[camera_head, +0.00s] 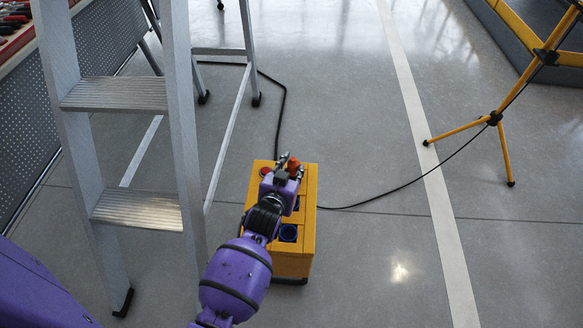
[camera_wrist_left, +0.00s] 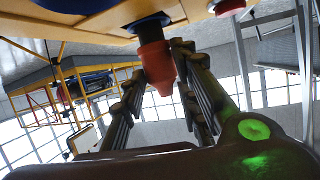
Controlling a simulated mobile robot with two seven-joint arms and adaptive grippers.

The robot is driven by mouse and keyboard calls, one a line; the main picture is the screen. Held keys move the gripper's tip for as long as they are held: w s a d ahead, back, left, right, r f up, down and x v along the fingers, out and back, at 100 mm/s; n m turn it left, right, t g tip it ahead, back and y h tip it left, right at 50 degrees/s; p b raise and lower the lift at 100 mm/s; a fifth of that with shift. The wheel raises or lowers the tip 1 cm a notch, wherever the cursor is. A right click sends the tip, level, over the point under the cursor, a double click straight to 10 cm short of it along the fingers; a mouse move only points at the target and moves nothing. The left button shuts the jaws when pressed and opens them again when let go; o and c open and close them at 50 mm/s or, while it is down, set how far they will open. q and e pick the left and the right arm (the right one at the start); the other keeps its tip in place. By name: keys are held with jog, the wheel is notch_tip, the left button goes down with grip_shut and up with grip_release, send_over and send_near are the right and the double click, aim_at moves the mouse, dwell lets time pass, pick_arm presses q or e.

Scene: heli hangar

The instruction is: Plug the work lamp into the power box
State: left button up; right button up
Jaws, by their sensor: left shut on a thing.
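My left gripper (camera_head: 284,167) is over the far part of the box, shut on an orange-red plug (camera_head: 293,166). In the left wrist view the plug (camera_wrist_left: 155,62) sits between the two fingers, its end at a blue socket (camera_wrist_left: 150,22) in the yellow face; I cannot tell how deep it is in. The yellow lamp tripod (camera_head: 495,118) stands at the upper right. My right gripper is not in view.
An aluminium stepladder (camera_head: 130,95) stands left of the box, close to my arm. A black cable (camera_head: 395,189) runs along the floor between box and tripod; another black cable (camera_head: 281,105) runs behind the box. Floor right of the box is otherwise clear.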

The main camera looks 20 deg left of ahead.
pick_arm(q)
jog(key=shift+f+b, duration=0.45)
jog(key=shift+f, duration=0.5)
jog(key=o, duration=1.2)
jog(key=shift+o, duration=0.3)
jog(key=v, duration=1.2)
jog(key=shift+r, duration=0.1)
